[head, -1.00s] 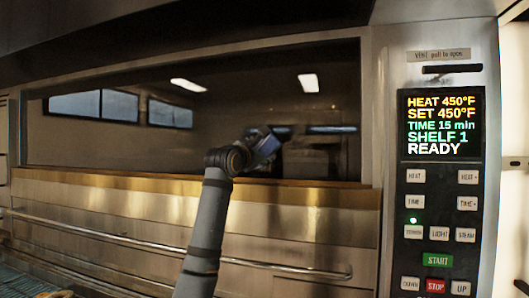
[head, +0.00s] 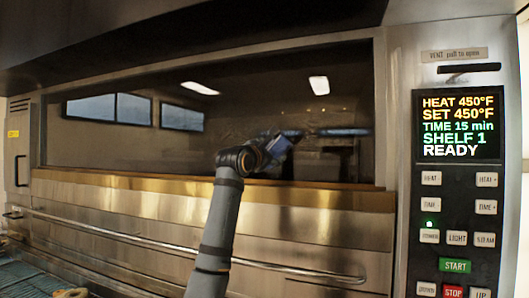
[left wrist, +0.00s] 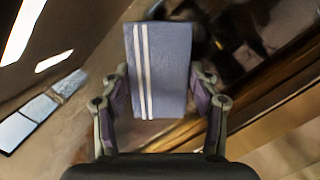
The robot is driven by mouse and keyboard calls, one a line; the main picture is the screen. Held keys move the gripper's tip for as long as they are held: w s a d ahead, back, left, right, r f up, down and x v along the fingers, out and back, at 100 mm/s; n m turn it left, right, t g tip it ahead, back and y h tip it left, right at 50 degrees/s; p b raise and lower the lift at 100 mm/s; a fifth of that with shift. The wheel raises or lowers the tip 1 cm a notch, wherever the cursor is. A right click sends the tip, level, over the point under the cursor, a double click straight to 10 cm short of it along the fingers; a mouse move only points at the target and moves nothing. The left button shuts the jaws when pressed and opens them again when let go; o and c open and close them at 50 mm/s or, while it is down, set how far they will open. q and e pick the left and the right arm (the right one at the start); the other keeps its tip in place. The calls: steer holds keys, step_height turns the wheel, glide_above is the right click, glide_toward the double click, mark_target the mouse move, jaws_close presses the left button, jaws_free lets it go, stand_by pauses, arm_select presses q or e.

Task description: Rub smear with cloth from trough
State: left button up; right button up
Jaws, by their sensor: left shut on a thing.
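My left gripper (head: 272,150) is in front of the oven's dark glass window (head: 225,115), near its lower edge. It is shut on a blue cloth (left wrist: 168,68) with white stripes along one side, held between both fingers in the left wrist view. In the head view the cloth (head: 281,146) is a small blue patch at the gripper's tip. I cannot tell whether it touches the glass. I cannot make out the smear for certain among reflections on the glass. The trough is not visible. My right gripper is not in view.
A brass-coloured ledge (head: 130,183) runs under the window, with a long metal rail (head: 140,240) below it. A control panel (head: 457,190) with a lit display and buttons stands at the right. A blue rack (head: 30,275) shows at the lower left.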

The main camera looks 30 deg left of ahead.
mark_target(283, 151)
arm_select(q)
steer(key=shift+w+d, duration=0.2)
steer(key=shift+d, duration=0.55)
steer(key=shift+w+d, duration=0.2)
steer(key=shift+d, duration=0.6)
steer(key=shift+w+d, duration=0.2)
steer(key=shift+d, duration=0.55)
steer(key=shift+w+d, duration=0.2)
steer(key=shift+d, duration=0.65)
steer(key=shift+w+d, duration=0.2)
steer(key=shift+d, duration=0.7)
steer(key=shift+s+a, duration=0.25)
steer(key=shift+a, duration=0.75)
steer(key=shift+s+a, duration=0.2)
steer(key=shift+a, duration=0.75)
steer(key=shift+s+a, duration=0.1)
steer(key=shift+a, duration=0.35)
steer(key=shift+s+a+f+b, duration=0.1)
steer(key=shift+s+a+b, duration=0.1)
steer(key=shift+a, duration=0.5)
steer(key=shift+s+a+b, duration=0.15)
steer(key=shift+a+b, duration=0.05)
steer(key=shift+a, duration=0.5)
steer(key=shift+s+a, duration=0.1)
steer(key=shift+a, duration=0.2)
steer(key=s+a+b, duration=0.1)
steer(key=s+b, duration=0.4)
steer(key=s, duration=0.1)
steer(key=shift+s, duration=0.25)
